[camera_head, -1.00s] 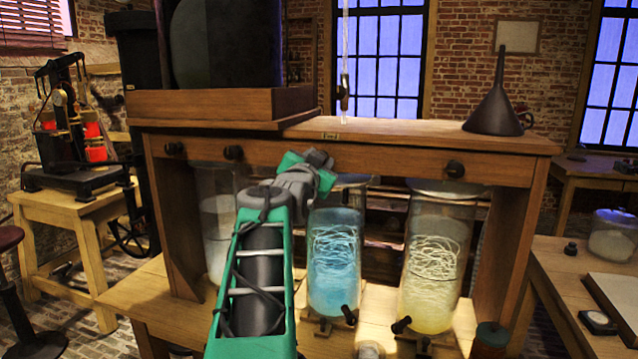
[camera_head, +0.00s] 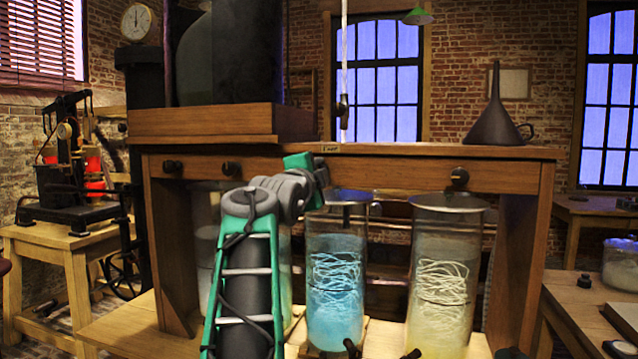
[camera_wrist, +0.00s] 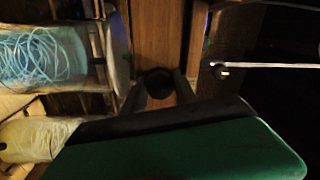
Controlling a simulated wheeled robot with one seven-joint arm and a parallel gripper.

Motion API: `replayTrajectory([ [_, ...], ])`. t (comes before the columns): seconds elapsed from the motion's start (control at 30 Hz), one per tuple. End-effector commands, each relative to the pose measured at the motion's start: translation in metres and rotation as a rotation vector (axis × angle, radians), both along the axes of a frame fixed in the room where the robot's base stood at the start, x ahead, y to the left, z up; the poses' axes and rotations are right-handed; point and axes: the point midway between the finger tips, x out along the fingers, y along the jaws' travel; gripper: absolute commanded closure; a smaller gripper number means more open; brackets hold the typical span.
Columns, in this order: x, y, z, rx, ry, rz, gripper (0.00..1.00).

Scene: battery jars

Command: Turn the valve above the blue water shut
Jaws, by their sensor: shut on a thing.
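The jar of blue water (camera_head: 336,290) stands under a wooden beam (camera_head: 400,172), with pale coiled strands in it. It also shows at the left of the wrist view (camera_wrist: 40,57). The valve above it is a round black knob (camera_wrist: 158,82) on the beam, seen in the wrist view between my fingers. In the head view my arm hides this knob. My gripper (camera_wrist: 158,94) is shut on the knob, one finger on each side; in the head view its end is at the beam, just above the blue jar. How far the valve is turned cannot be told.
Other black valve knobs sit on the beam, one above the yellow jar (camera_head: 441,290) at the right and two at the left. A dark funnel (camera_head: 494,115) stands on the shelf top. A thin rod with a dark fitting (camera_head: 342,108) hangs above the beam.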

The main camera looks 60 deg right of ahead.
Motion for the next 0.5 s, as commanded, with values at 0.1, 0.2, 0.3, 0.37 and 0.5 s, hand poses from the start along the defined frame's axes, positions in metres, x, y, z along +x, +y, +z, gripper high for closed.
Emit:
replayTrajectory([
  [0.1, 0.0003, 0.0002, -0.0009, 0.006, -0.049, 0.001, 1.0],
  [0.2, 0.0002, 0.0001, 0.0, 0.01, -0.075, 0.001, 1.0],
  [0.3, 0.0001, 0.0002, 0.0006, 0.013, -0.091, 0.001, 1.0],
  [0.37, 0.0001, 0.0002, 0.0009, 0.013, -0.097, 0.001, 1.0],
  [0.5, 0.0, 0.0002, 0.0014, 0.014, -0.101, 0.001, 1.0],
])
